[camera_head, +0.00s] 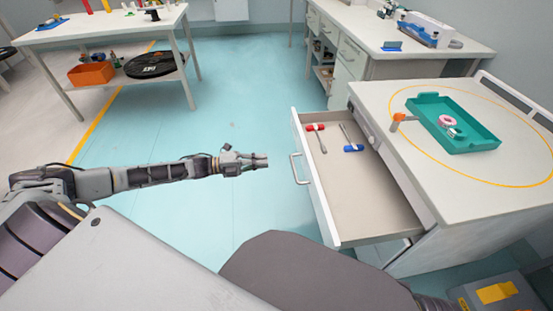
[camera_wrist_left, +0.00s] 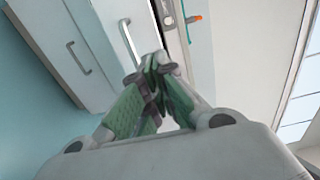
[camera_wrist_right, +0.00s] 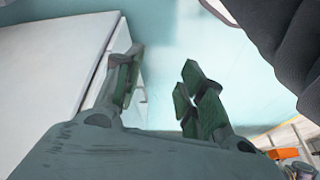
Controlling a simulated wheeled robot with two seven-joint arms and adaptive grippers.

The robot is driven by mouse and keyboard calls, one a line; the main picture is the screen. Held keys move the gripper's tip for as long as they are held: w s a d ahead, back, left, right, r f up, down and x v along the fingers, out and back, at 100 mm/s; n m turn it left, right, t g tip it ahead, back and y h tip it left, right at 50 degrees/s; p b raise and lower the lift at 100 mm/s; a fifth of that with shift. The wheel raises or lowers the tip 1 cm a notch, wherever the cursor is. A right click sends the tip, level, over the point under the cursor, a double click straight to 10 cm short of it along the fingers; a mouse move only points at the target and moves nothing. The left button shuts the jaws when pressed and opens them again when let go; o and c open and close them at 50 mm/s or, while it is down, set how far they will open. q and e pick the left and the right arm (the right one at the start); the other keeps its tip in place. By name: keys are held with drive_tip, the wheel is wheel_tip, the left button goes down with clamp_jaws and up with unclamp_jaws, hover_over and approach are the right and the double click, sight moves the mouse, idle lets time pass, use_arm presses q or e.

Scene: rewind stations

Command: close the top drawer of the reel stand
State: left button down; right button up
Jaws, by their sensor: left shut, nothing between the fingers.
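The reel stand (camera_head: 450,204) is the white cabinet at the right in the head view. Its top drawer (camera_head: 350,190) is pulled well out toward the left. The drawer has a bar handle (camera_head: 299,169) on its white front; a handle also shows in the left wrist view (camera_wrist_left: 130,42). My left gripper (camera_head: 266,161) is shut and empty, in front of the drawer front and a short gap from the handle. Its fingertips meet in the left wrist view (camera_wrist_left: 157,65). My right gripper (camera_wrist_right: 163,66) is open and empty, with a white surface beside it.
A red-handled tool (camera_head: 316,127) and a blue-handled tool (camera_head: 353,148) lie in the drawer. A green tray (camera_head: 470,143) sits on the stand's top. A white bench (camera_head: 420,40) stands behind, a table (camera_head: 100,28) at the back left. The floor left of the drawer is clear.

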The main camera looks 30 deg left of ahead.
use_arm(q)
drive_tip(key=b, duration=0.2)
approach(306, 156)
drive_tip(key=shift+s+x, duration=0.25)
drive_tip(key=shift+x, duration=1.2)
drive_tip(key=shift+b+x, duration=0.45)
drive_tip(key=shift+x, duration=0.75)
drive_tip(key=shift+w+d+r, duration=0.15)
drive_tip(key=shift+w+d, duration=0.15)
drive_tip(key=shift+d, duration=0.25)
drive_tip(key=shift+w+d+b, duration=0.25)
drive_tip(key=shift+d+b, duration=0.05)
use_arm(e)
wheel_tip(306, 156, down, 8)
drive_tip(key=w+a+t+y, duration=0.1)
drive_tip(key=a, duration=0.1)
drive_tip(key=shift+a, duration=0.1)
use_arm(q)
drive_tip(key=shift+d, duration=0.1)
